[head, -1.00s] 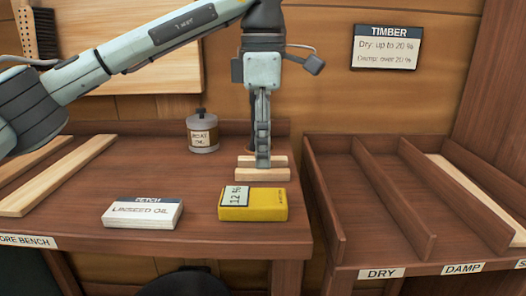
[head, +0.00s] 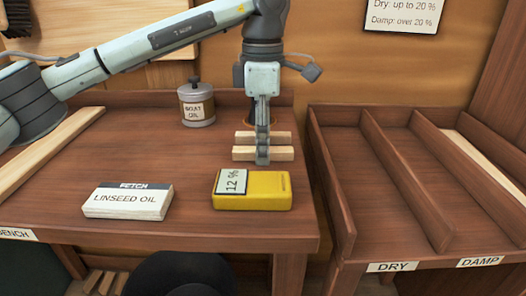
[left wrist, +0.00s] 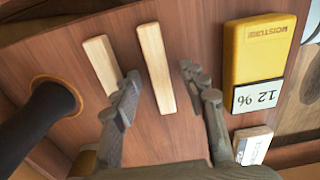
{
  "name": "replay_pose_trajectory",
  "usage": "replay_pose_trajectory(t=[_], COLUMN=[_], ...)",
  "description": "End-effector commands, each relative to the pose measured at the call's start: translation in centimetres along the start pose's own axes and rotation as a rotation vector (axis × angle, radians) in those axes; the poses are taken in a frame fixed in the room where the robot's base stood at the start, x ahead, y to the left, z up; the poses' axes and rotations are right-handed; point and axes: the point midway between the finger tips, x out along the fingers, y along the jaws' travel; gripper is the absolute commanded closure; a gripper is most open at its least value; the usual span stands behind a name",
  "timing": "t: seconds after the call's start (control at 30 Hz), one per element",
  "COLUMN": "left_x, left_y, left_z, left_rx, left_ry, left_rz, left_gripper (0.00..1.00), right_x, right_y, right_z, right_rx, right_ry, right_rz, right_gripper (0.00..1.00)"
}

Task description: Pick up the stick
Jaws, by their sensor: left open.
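Two short pale wooden sticks lie side by side on the bench: a back one (head: 242,136) and a front one (head: 242,153). In the left wrist view the back stick (left wrist: 101,60) is at the left and the front stick (left wrist: 156,68) is in the middle. My left gripper (head: 262,160) points down over the sticks. In the left wrist view the open fingers (left wrist: 160,90) stand on either side of the front stick, with gaps to it. The left finger partly covers the back stick. Whether the fingertips touch the bench I cannot tell. My right gripper is out of view.
A yellow moisture meter (head: 268,191) reading 12 % lies just in front of the sticks. A divided rack labelled DRY (head: 392,266) and DAMP (head: 480,261) is at the right.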

Motion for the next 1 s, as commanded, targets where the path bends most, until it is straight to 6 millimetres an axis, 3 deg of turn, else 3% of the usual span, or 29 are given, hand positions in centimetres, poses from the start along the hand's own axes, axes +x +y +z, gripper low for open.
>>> replay_pose_trajectory(t=[0.23,0.57,1.0], left_x=[0.2,0.2,-0.9], left_y=[0.0,0.0,0.1], left_z=[0.0,0.0,0.1], left_rx=[0.000,0.000,-0.001], left_ry=[0.000,0.000,-0.001], left_rz=[0.002,0.002,0.003], left_gripper=[0.59,1.00,1.00], right_x=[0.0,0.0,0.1], right_y=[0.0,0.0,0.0], right_z=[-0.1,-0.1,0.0], right_rx=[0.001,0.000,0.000], right_ry=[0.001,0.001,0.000], right_rz=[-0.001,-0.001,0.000], right_gripper=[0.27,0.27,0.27])
